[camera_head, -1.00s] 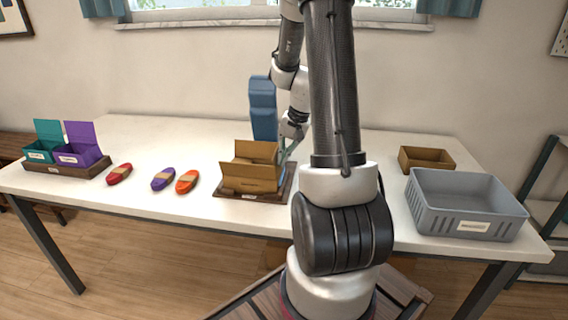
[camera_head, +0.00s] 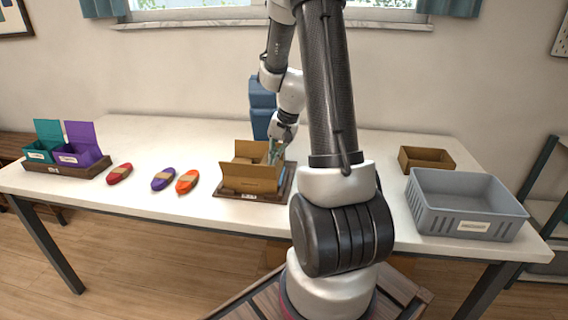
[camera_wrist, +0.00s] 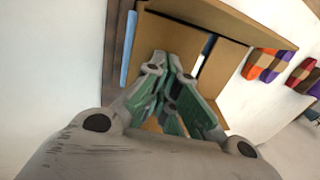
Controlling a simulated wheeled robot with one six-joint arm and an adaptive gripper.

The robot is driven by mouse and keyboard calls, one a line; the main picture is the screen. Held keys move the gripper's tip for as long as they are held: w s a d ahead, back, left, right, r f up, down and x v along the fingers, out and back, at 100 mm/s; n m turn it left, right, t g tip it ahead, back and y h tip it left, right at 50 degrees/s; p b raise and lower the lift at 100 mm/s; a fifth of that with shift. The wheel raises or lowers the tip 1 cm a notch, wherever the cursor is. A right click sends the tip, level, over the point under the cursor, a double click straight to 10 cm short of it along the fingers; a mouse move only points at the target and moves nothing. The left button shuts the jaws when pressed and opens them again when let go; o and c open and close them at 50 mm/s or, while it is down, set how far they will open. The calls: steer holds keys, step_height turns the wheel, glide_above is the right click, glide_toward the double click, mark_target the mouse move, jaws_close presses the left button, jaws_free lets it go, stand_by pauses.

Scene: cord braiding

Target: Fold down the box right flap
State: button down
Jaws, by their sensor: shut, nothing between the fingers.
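The cardboard box (camera_head: 250,178) sits on a dark wooden base (camera_head: 285,186) near the table's middle. Its front and back panels stand up. My gripper (camera_head: 273,158) is shut and empty, pointing down at the box's right side, over its opening. In the wrist view my gripper's green fingertips (camera_wrist: 165,62) are together, in front of tan cardboard panels (camera_wrist: 220,68). The right flap is mostly hidden by my fingers, so its exact angle and any contact cannot be told.
A red, a purple and an orange cord bundle (camera_head: 187,181) lie left of the box. Teal and purple boxes (camera_head: 82,150) stand far left. A grey crate (camera_head: 466,205) and a small brown box (camera_head: 426,159) are right. A blue object (camera_head: 262,108) stands behind the box.

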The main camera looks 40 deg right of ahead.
stand_by(0.3)
steer(key=shift+w+a+f, duration=0.45)
steer(key=shift+w+f, duration=0.05)
steer(key=shift+f, duration=0.25)
steer(key=shift+w+a+f, duration=0.15)
steer(key=shift+f, duration=0.15)
steer(key=shift+s+r, duration=0.2)
steer(key=shift+r, duration=0.45)
steer(key=shift+f, duration=0.45)
